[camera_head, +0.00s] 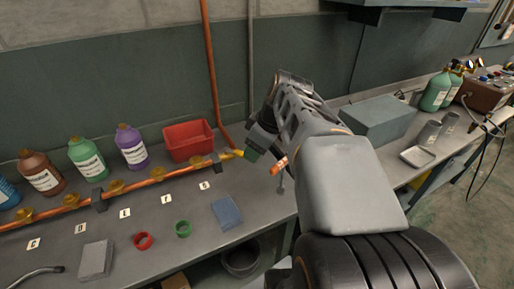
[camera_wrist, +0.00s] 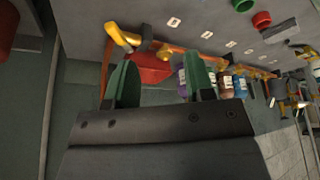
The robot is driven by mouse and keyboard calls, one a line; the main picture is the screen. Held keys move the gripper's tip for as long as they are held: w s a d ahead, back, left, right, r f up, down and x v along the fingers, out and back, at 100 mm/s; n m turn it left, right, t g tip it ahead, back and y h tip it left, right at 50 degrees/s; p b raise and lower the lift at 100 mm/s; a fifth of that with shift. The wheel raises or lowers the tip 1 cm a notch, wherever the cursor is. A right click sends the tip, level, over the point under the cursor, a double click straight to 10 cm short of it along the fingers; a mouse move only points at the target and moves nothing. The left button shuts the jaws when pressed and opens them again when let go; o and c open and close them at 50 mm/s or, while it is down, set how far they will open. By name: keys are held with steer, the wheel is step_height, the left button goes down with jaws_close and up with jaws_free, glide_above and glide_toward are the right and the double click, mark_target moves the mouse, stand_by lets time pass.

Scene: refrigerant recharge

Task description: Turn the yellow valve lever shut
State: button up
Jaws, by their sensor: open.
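The yellow valve lever (camera_head: 238,153) is at the right end of the copper pipe (camera_head: 152,180) on the bench, just left of my gripper. In the wrist view the yellow lever (camera_wrist: 119,33) lies beyond and above the left finger, slanting along the pipe's end. My gripper (camera_head: 251,153) is open. Its two green fingers stand apart in the wrist view (camera_wrist: 158,70), with nothing held between them. The lever looks apart from the fingers in the wrist view; in the head view the gripper hides any gap.
A red bin (camera_head: 188,141) stands behind the pipe, close to the lever. A vertical copper pipe (camera_head: 210,70) rises behind. Several bottles (camera_head: 86,160) line the bench's back. Red (camera_head: 143,241) and green (camera_head: 182,229) rings and a blue pad (camera_head: 227,213) lie in front.

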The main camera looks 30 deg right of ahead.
mark_target(237, 153)
steer(key=shift+c, duration=0.5)
